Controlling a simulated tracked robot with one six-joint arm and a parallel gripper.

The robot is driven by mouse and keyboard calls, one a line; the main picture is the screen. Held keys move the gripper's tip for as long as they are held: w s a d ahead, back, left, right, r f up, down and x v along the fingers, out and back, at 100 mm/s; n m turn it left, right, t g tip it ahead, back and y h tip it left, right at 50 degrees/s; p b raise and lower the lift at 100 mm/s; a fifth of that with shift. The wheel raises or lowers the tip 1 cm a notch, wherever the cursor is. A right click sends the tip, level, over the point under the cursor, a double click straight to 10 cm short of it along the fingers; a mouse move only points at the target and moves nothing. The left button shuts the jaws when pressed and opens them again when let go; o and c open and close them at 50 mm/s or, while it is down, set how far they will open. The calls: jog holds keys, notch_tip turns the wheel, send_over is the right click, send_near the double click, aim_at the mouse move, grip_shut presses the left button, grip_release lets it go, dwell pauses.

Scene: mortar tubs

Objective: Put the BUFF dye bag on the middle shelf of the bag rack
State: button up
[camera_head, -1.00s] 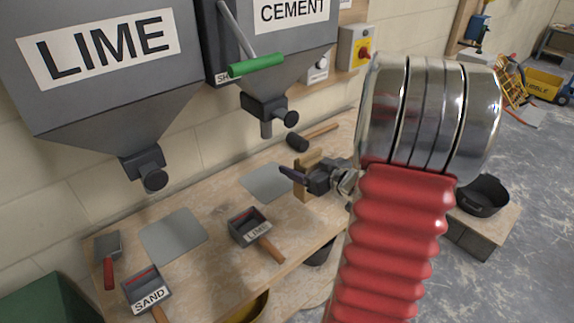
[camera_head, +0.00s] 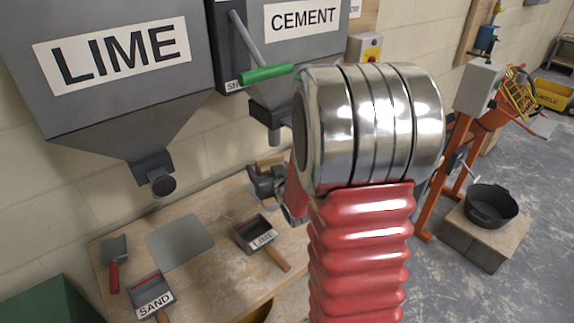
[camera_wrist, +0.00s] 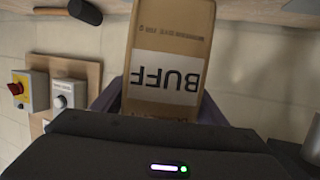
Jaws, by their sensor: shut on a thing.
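The BUFF dye bag (camera_wrist: 172,50) is a brown paper bag with a white label, upside down in the wrist view. My gripper (camera_wrist: 160,105) is shut on it, with purplish fingers on both sides of the bag. In the head view the gripper (camera_head: 264,182) is partly hidden behind my arm, above the far part of the wooden bench. A small tan part of the bag (camera_head: 271,160) shows there beside the jaws. I cannot make out the bag rack or its middle shelf in either view.
The bench holds a LIME scoop (camera_head: 257,233), a SAND scoop (camera_head: 151,293), a trowel (camera_head: 114,262) and a grey plate (camera_head: 180,242). LIME (camera_head: 110,70) and CEMENT (camera_head: 290,40) hoppers hang above. A black tub (camera_head: 491,205) stands on blocks at the right.

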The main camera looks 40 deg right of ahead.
jog(key=w+a+n+y, duration=0.1)
jog(key=w+a+y, duration=0.1)
jog(key=a, duration=1)
jog(key=w+a+f+n+y, duration=0.1)
jog(key=w+a+n, duration=0.1)
jog(key=a, duration=1)
jog(key=shift+a+y, duration=0.15)
jog(key=shift+y, duration=0.25)
jog(key=shift+f, duration=0.1)
